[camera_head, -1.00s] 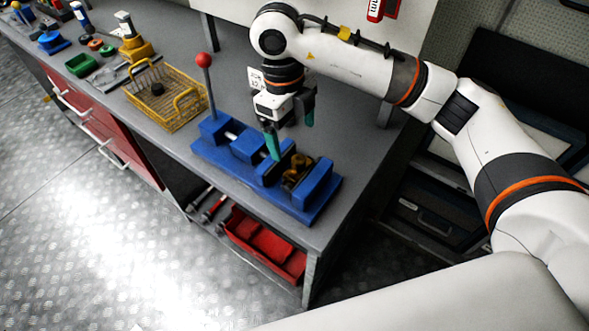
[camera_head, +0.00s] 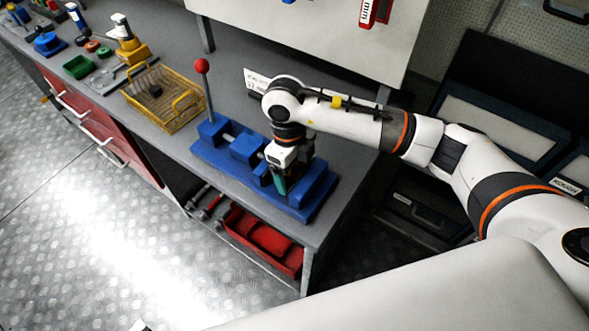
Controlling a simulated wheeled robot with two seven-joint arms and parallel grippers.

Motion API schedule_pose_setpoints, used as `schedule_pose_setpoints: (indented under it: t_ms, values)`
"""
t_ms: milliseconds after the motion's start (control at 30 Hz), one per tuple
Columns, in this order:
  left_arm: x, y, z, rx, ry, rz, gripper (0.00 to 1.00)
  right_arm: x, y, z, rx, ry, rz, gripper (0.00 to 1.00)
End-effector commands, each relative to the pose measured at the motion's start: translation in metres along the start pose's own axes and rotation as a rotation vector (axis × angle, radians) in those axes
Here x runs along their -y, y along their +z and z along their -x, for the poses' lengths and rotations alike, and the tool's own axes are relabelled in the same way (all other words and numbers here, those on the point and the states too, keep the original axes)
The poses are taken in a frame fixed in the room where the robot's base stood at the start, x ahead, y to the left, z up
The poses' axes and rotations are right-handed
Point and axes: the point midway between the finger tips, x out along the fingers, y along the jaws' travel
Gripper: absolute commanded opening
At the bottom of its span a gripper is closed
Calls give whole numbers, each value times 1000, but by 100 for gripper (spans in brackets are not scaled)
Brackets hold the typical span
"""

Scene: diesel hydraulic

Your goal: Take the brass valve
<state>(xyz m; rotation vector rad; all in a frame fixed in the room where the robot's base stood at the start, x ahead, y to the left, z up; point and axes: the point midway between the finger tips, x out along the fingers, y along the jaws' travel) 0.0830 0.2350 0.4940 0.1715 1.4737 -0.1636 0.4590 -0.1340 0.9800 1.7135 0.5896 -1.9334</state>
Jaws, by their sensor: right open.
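My right gripper (camera_head: 287,182) points down over the right part of the blue vise (camera_head: 240,148) on the grey bench. One teal fingertip shows low between the vise's blue blocks. The gripper is open. The brass valve is hidden now behind the gripper and wrist, where it sat in the vise's right gap. I cannot tell whether the fingers touch it. My left gripper is not in view.
A red-knobbed lever (camera_head: 202,66) stands upright at the vise's left end. A yellow wire basket (camera_head: 164,97) is left of it. A red bin (camera_head: 262,240) sits on the shelf below.

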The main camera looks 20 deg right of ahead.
Motion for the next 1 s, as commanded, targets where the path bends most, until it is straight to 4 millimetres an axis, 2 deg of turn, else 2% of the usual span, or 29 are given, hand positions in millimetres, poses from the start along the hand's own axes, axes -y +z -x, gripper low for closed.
schedule_pose_setpoints:
  t_ms: [67,333,533,633,1000]
  values:
    - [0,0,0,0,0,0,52,0,0,0,0,0,0,87]
    - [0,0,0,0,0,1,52,0,0,0,1,0,0,44]
    - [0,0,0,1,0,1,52,0,0,2,-2,0,0,44]
    - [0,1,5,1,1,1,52,0,0,9,-2,1,0,44]
    - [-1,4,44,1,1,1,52,-1,9,78,-3,2,0,44]
